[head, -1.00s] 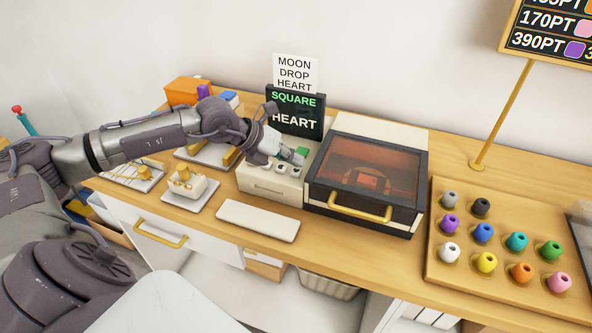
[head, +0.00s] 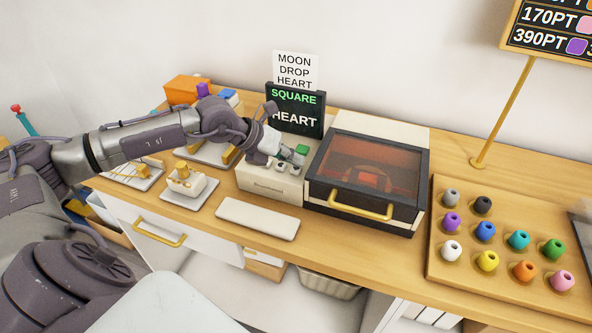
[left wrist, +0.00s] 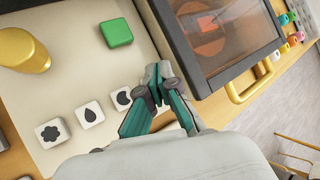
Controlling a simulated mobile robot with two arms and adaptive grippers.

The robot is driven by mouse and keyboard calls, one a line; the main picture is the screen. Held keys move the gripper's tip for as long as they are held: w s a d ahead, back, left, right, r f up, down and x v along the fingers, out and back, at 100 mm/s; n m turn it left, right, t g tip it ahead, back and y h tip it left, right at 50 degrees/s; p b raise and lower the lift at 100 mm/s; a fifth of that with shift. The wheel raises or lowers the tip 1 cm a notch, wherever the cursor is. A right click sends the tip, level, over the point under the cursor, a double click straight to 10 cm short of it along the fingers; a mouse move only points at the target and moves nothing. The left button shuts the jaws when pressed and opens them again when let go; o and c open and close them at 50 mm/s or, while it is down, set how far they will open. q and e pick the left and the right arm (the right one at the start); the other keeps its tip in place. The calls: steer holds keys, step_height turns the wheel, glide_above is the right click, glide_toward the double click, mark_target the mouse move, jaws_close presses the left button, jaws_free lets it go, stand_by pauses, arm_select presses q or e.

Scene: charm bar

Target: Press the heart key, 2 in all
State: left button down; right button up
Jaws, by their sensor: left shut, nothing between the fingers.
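The key box (head: 268,187) stands left of the oven-like box. In the left wrist view its top carries white keys with a flower-like mark (left wrist: 53,132), a drop (left wrist: 89,114) and a moon (left wrist: 122,97), plus a green key (left wrist: 116,32). The moon key is partly covered by my left gripper (left wrist: 156,84). I see no heart mark; the spot past the moon key is hidden by the fingers. My left gripper is shut and empty, its tips low over that end of the row; contact cannot be told. A black display (head: 296,111) reads SQUARE in green and HEART in white.
A white card (head: 296,70) above the display reads MOON DROP HEART. The dark-windowed box (head: 366,173) with a gold handle stands close on the right. A yellow knob (left wrist: 24,50) rises from the key box. A wooden tray (head: 440,268) of coloured beads is farther right.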

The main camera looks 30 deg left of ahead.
mark_target(293, 169)
arm_select(q)
steer(key=shift+f+b, duration=0.45)
steer(key=shift+f, duration=0.05)
stand_by(0.7)
steer(key=shift+r, duration=0.15)
steer(key=shift+r+p, duration=0.35)
steer(key=shift+r, duration=0.35)
steer(key=shift+r, duration=0.1)
steer(key=shift+r+p, duration=1.35)
steer(key=shift+r, duration=1.1)
steer(key=shift+f, duration=0.1)
